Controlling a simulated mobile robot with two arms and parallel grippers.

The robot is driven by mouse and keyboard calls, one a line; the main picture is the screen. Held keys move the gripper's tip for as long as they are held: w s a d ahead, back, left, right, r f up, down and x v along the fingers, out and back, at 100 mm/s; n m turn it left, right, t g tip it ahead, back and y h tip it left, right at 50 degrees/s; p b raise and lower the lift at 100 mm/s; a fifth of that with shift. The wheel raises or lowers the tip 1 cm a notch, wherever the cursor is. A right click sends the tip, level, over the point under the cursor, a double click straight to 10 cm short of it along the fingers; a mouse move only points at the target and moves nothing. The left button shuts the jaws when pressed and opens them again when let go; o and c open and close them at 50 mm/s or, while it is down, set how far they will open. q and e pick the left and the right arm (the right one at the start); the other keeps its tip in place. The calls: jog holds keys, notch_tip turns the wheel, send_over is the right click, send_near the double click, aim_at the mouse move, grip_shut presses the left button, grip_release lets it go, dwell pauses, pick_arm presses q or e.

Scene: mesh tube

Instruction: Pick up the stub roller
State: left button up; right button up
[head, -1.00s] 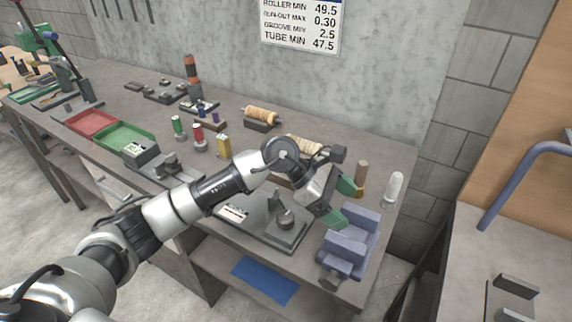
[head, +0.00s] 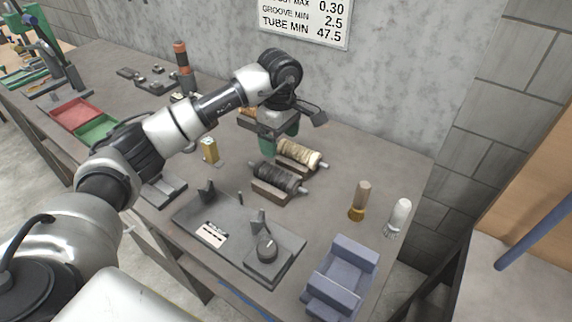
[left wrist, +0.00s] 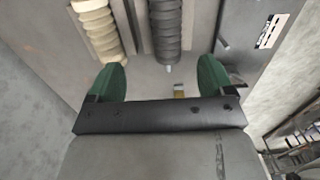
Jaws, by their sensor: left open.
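Several rollers rest in cradles on the bench, and I cannot tell which is called the stub roller. A black ribbed roller (head: 278,177) lies nearest, with a cream roller (head: 303,155) behind it. An orange-tan roller (head: 246,112) is mostly hidden behind my arm. My left gripper (head: 280,144) is open and empty, above the back-left ends of the black and cream rollers. In the left wrist view its green fingers (left wrist: 160,78) are spread, with the black roller (left wrist: 165,30) ahead between them and the cream roller (left wrist: 97,28) ahead of the left finger. My right gripper is not in view.
A dark fixture plate (head: 225,240) with uprights lies in front. A blue-grey vise-like block (head: 340,275), a wooden-handled brush (head: 361,200) and a white-capped item (head: 399,217) stand at the right.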

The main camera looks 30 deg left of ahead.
aim_at(277, 170)
pick_arm(q)
jog(key=shift+f, duration=0.45)
jog(key=f, duration=0.1)
jog(key=s+f+p, duration=0.1)
jog(key=f, duration=0.1)
jog(key=shift+a+f, duration=0.1)
jog(key=shift+f, duration=0.7)
notch_tip(277, 170, down, 4)
jog(key=shift+s+a+r+p, duration=0.1)
jog(key=shift+r+p, duration=0.15)
jog(key=shift+p, duration=0.8)
jog(key=shift+f, duration=0.7)
jog(key=c, duration=0.6)
jog(key=shift+r, duration=0.1)
jog(key=c, duration=0.6)
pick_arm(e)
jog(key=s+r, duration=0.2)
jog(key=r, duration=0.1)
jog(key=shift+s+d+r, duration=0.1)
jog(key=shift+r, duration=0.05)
